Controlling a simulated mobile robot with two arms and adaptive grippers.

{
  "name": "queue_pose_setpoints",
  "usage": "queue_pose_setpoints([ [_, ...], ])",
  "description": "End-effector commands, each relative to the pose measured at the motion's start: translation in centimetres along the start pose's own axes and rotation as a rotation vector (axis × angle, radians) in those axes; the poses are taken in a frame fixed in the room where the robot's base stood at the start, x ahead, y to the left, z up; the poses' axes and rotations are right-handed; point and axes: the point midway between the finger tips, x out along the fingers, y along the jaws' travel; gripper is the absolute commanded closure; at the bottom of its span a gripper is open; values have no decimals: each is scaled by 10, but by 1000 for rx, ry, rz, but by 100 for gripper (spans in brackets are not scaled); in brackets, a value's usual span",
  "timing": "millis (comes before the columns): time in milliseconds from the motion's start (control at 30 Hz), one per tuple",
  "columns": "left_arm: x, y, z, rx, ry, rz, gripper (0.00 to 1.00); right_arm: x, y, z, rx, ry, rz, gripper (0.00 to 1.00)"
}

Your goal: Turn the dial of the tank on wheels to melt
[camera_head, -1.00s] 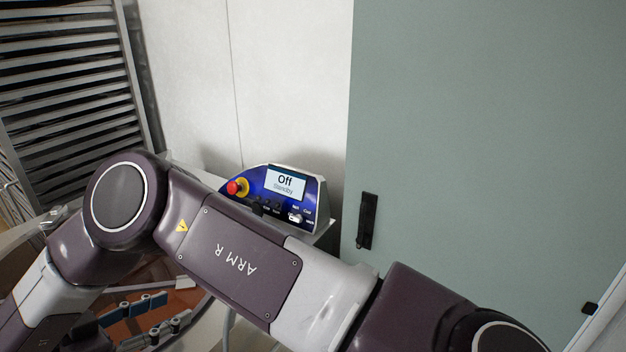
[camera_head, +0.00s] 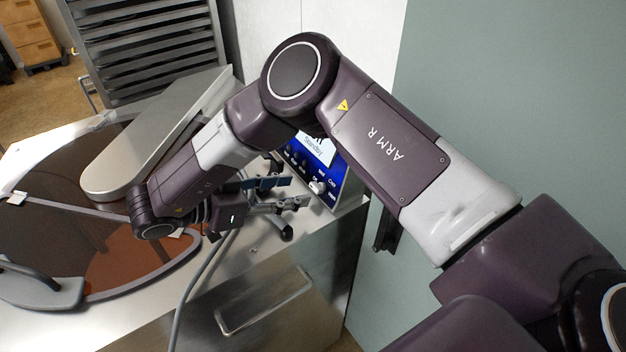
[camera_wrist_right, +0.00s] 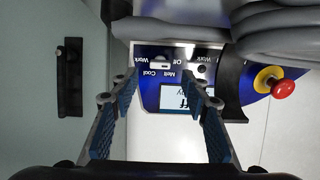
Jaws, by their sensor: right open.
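The tank on wheels (camera_head: 20,175) is a broad steel unit at the left, with brown content under its partly covered top. Its blue control box (camera_head: 345,180) is partly hidden by my right arm. The white dial (camera_head: 317,187) is on the box's front; in the right wrist view the dial (camera_wrist_right: 160,66) appears upside down among the labels Off, Melt, Cool and Work. The screen (camera_wrist_right: 176,97) is partly hidden but shows Standby in the head view. My right gripper (camera_head: 298,192) is open and empty, its fingertips pointing at the dial, apart from it. My left gripper is not in view.
A red stop button (camera_wrist_right: 283,89) sits on the box beside the screen. Grey hoses (camera_wrist_right: 215,32) run close by. A slatted rack (camera_head: 150,50) stands behind, and a green-grey door panel (camera_head: 500,100) with a dark handle (camera_head: 385,232) is at the right.

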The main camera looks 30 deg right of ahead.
Motion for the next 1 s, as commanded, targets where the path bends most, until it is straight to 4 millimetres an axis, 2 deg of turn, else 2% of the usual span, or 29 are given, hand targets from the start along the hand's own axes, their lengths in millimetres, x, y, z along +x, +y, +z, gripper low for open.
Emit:
queue_pose_setpoints([
  [33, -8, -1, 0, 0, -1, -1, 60, 9, 1, -3, -3, -2, 6, 58],
  [100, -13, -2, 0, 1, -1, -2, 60, 21, 1, -3, -2, -1, 6, 58],
  [300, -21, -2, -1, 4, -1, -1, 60, 44, 1, -2, -1, -1, 3, 58],
  [667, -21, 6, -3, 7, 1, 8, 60, 49, 0, 0, 1, 0, 0, 59],
  [1000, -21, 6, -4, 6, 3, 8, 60, 49, 0, 0, 1, 1, 0, 96],
])
